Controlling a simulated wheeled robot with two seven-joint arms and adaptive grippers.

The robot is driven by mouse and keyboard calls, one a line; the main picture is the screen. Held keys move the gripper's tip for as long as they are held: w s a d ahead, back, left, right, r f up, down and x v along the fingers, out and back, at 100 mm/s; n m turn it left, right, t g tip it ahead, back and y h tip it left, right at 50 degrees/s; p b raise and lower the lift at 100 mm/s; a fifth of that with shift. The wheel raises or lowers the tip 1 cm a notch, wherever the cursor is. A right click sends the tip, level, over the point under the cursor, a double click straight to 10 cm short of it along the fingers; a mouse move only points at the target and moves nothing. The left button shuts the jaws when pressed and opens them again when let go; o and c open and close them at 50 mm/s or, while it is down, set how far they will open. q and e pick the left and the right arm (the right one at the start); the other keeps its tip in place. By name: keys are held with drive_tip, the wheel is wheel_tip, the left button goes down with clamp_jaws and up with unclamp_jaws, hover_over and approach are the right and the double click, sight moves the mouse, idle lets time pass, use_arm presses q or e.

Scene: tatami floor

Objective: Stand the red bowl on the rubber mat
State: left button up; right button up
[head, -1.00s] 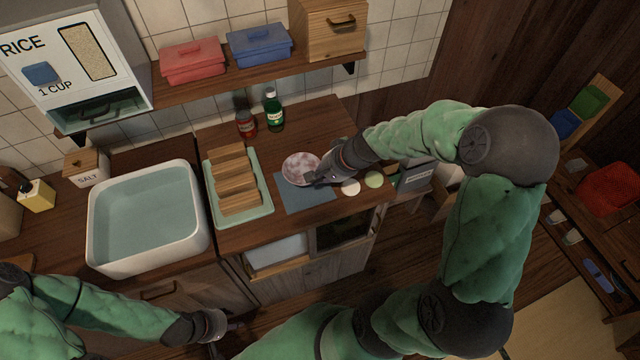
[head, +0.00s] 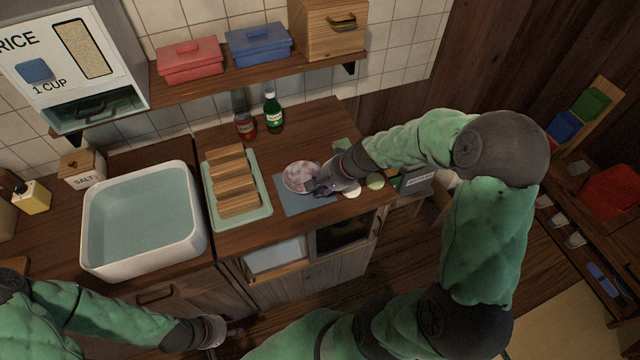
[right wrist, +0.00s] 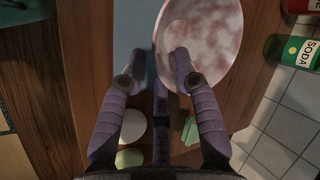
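The bowl (head: 296,174), mottled dull red and white, stands upright with its mouth up at the back left part of the blue-grey rubber mat (head: 291,206). In the right wrist view the bowl (right wrist: 212,30) is at the top right, beside the mat (right wrist: 132,30). My right gripper (head: 318,188) is at the bowl's right front side. In its wrist view the fingers (right wrist: 158,62) are apart, one on each side of the near rim, with a gap showing. My left gripper (head: 236,332) hangs low before the cabinet, away from the bowl; its fingers are too dark to read.
A green tray (head: 237,222) with a wooden rack stands left of the mat. The soda bottle (head: 273,112) and a red bottle (head: 245,125) stand behind the bowl. Pale round pieces (head: 375,181) lie right of the mat. A shelf (head: 215,87) overhangs the back.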

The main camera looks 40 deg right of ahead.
drive_tip(key=shift+r, duration=0.1)
drive_tip(key=shift+d+r, duration=0.1)
drive_tip(key=shift+r, duration=0.2)
drive_tip(key=p+v, duration=0.4)
drive_tip(key=v, duration=0.7)
drive_tip(key=shift+s+r, duration=0.15)
drive_tip(key=shift+s, duration=0.1)
drive_tip(key=shift+d, duration=0.1)
